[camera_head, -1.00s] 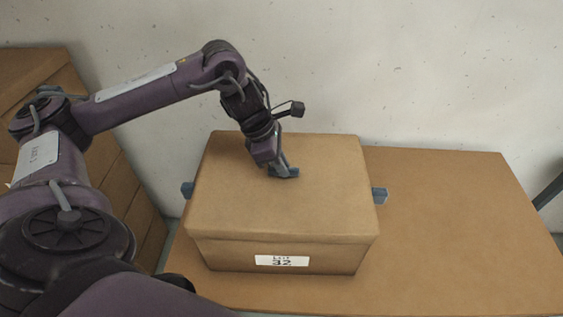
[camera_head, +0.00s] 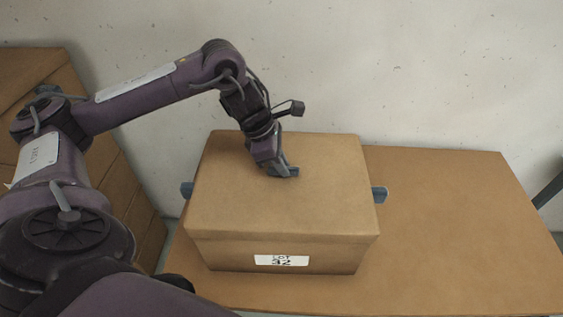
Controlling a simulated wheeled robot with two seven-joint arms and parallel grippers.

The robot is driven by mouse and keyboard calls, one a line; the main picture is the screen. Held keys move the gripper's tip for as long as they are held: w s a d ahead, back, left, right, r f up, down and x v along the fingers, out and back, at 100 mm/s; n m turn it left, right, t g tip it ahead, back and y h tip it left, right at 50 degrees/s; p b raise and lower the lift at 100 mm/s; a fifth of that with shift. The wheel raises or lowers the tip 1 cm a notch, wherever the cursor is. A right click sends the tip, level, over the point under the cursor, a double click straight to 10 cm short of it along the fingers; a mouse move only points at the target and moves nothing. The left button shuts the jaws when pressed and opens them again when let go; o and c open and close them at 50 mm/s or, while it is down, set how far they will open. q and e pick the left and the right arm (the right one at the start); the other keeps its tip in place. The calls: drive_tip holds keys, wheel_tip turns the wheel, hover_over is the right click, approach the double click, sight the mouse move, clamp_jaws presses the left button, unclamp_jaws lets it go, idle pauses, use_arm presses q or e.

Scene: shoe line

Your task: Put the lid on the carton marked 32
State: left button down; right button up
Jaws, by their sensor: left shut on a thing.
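The carton marked 32 (camera_head: 230,256) stands on the table, with a white label on its front face. The brown lid (camera_head: 285,207) lies over the carton's top and covers its opening. It looks level, and its front edge overhangs the carton's front wall. My left gripper (camera_head: 284,172) points down at the middle of the lid's top and is shut on the lid. What its fingertips grip is too small to see clearly. My right gripper is not in view.
The brown table (camera_head: 460,225) is bare to the right. Stacked brown boxes (camera_head: 30,75) stand at the left, behind my left arm. A pale wall closes off the back.

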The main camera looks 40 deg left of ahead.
use_arm(q)
drive_tip(key=shift+f, duration=0.1)
drive_tip(key=shift+f+b, duration=0.2)
drive_tip(key=shift+b, duration=0.15)
idle(0.5)
drive_tip(key=c, duration=1)
unclamp_jaws()
drive_tip(key=shift+o, duration=0.2)
drive_tip(key=shift+r, duration=0.15)
drive_tip(key=shift+r+p, duration=2.65)
drive_tip(key=shift+r, duration=0.8)
drive_tip(key=shift+d+f, duration=0.1)
drive_tip(key=shift+f, duration=0.05)
